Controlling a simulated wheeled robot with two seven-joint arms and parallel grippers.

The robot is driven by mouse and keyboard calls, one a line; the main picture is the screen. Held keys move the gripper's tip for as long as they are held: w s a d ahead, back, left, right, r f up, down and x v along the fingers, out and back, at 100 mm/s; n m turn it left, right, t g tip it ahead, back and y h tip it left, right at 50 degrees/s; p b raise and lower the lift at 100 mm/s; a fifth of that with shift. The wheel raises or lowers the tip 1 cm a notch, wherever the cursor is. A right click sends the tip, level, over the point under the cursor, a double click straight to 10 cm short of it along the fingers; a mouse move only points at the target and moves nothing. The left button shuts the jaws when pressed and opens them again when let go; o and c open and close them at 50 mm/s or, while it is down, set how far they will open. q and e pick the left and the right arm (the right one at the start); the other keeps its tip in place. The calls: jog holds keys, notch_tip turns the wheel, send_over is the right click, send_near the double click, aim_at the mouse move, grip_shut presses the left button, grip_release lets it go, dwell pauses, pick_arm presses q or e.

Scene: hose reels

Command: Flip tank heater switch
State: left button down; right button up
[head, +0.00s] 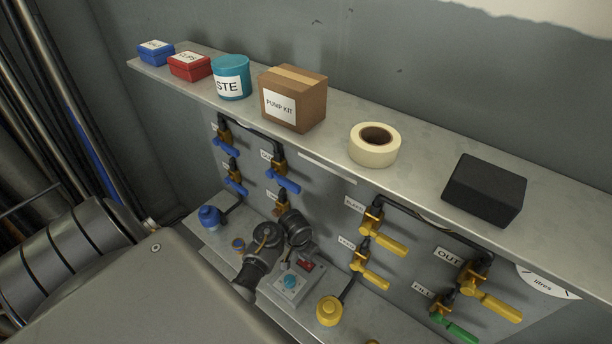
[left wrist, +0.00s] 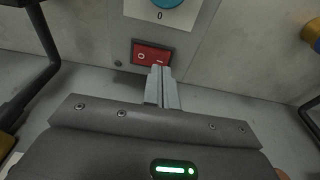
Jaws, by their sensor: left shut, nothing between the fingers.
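The red rocker switch (left wrist: 152,53) sits on a grey control box below a blue dial (left wrist: 168,2) in the left wrist view. My left gripper (left wrist: 160,70) is shut and empty, its fingertips over the lower right part of the switch, at the side with the dash mark. I cannot tell whether the tips touch it. In the head view the switch (head: 306,265) shows as a small red patch beside my left arm, on the box with the blue dial (head: 290,282). My right gripper is not in view.
Yellow-handled valves (head: 383,238) and a yellow knob (head: 330,310) are right of the box. Blue-handled valves (head: 284,182) are behind it. A shelf (head: 410,180) overhangs the panel, carrying a pump kit box (head: 291,98), tape roll (head: 374,145) and black box (head: 484,190).

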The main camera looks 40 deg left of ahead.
pick_arm(q)
jog(key=shift+f+b, duration=0.55)
jog(key=shift+f, duration=0.3)
dwell(0.3)
notch_tip(320, 180, up, 3)
jog(key=p, duration=0.3)
jog(key=shift+r, duration=2.05)
